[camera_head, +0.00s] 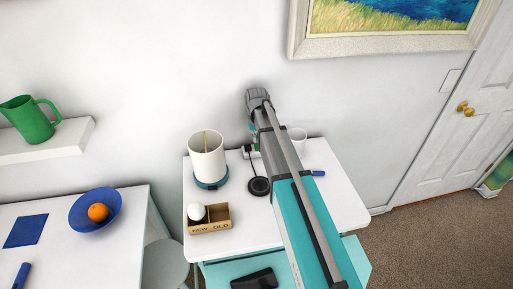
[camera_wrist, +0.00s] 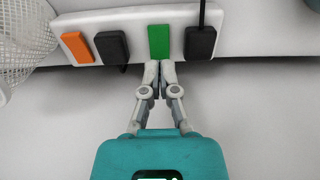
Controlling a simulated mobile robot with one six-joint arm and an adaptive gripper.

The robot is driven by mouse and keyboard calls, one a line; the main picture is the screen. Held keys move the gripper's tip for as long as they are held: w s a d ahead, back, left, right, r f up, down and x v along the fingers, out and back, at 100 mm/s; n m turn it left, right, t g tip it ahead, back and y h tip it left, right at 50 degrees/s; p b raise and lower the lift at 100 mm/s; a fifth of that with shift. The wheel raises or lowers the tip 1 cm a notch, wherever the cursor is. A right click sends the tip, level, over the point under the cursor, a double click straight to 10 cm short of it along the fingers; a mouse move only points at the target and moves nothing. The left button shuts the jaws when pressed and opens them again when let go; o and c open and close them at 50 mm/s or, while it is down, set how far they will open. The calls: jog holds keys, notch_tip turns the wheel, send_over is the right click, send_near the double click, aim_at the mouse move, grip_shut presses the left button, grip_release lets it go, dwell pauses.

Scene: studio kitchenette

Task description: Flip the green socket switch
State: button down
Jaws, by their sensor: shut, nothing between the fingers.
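The green switch (camera_wrist: 159,41) is on a white socket strip (camera_wrist: 142,18) at the top of the wrist view. An orange switch (camera_wrist: 78,47) is at the strip's left. One black plug (camera_wrist: 112,46) sits between the two switches, and another black plug (camera_wrist: 200,43) with a cord is right of the green one. My gripper (camera_wrist: 159,66) is shut and empty, its tips at the lower edge of the green switch. I cannot tell whether they touch it. In the head view my arm hides the gripper and most of the strip.
In the head view, a white cylindrical container (camera_head: 206,158), a small divided box (camera_head: 210,218) and a black round disc (camera_head: 259,186) stand on the white table (camera_head: 240,236). A white mesh object (camera_wrist: 22,38) is close left of the strip. A framed picture (camera_head: 385,42) hangs above.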

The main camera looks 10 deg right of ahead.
aim_at(257, 145)
jog(key=shift+f+b, duration=0.95)
dwell(0.8)
jog(key=shift+r, duration=0.1)
jog(key=shift+r+p, duration=3.45)
jog(key=shift+p, duration=0.1)
jog(key=s, duration=2.4)
jog(key=shift+s, duration=0.1)
